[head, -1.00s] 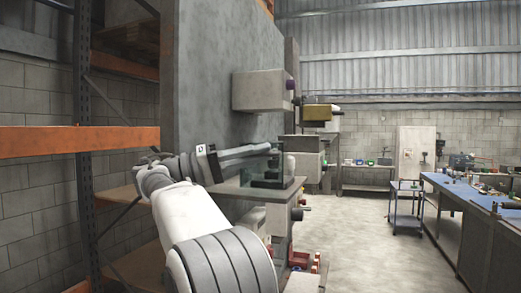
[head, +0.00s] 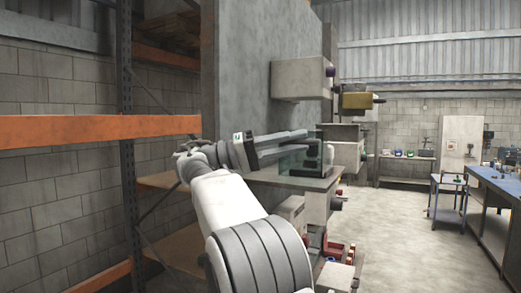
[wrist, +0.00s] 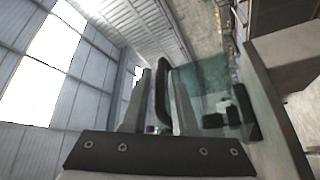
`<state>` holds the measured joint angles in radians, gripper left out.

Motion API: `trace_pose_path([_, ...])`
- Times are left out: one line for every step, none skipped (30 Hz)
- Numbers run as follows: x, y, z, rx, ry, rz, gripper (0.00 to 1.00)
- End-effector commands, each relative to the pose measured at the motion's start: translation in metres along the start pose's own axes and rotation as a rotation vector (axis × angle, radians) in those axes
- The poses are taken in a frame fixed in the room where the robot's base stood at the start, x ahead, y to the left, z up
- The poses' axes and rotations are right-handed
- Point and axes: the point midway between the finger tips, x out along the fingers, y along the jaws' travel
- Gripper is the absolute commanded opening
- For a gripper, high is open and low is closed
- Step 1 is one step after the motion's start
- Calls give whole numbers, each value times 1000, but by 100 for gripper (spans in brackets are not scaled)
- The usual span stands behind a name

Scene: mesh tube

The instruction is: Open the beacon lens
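A see-through teal box-shaped cover (head: 292,161), which looks like the beacon lens, stands on a grey ledge in the head view, with dark blocks partly inside or behind it. In the wrist view the teal sheet (wrist: 206,78) is right of my fingers. My gripper (head: 305,137) reaches level from the left, its fingertips at the cover's upper edge in the picture. In the wrist view its two fingers (wrist: 158,80) stand apart. A dark upright bar (wrist: 162,95) shows between them, closer to the right finger. Contact with the bar or cover cannot be told.
The ledge (head: 270,176) juts from a tall grey wall panel (head: 262,80). A beige box (head: 300,78) is mounted above it. An orange-beamed rack (head: 100,131) stands at the left. Open floor (head: 400,225) lies at the right, before a blue-topped bench (head: 500,187).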

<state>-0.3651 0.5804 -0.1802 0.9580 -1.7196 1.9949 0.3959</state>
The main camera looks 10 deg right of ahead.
Motion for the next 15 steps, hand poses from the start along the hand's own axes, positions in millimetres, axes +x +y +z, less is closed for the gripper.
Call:
trace_pose_path([-8, -1, 0, 1, 2, -1, 27])
trace_pose_path([-13, -2, 0, 1, 4, -1, 27])
trace_pose_path([-20, -2, 0, 3, 5, 0, 27])
trace_pose_path([-26, -1, 0, 3, 6, 0, 27])
trace_pose_path([-31, -2, 0, 2, 5, 0, 27])
trace_pose_path([-37, -2, 0, 3, 4, 1, 27])
trace_pose_path([-43, -2, 0, 2, 5, 1, 27])
trace_pose_path([-48, -1, 0, 3, 4, 0, 27])
trace_pose_path([-56, -1, 0, 5, 7, 1, 27])
trace_pose_path([-60, 0, 0, 4, 4, 1, 27])
trace_pose_path([-65, -1, 0, 2, 3, 1, 27])
trace_pose_path([-71, 0, 0, 4, 3, 2, 27])
trace_pose_path([-76, -1, 0, 3, 4, 2, 27])
trace_pose_path([-82, 0, 0, 4, 5, 2, 27])
trace_pose_path([-87, 0, 0, 5, 4, 2, 27])
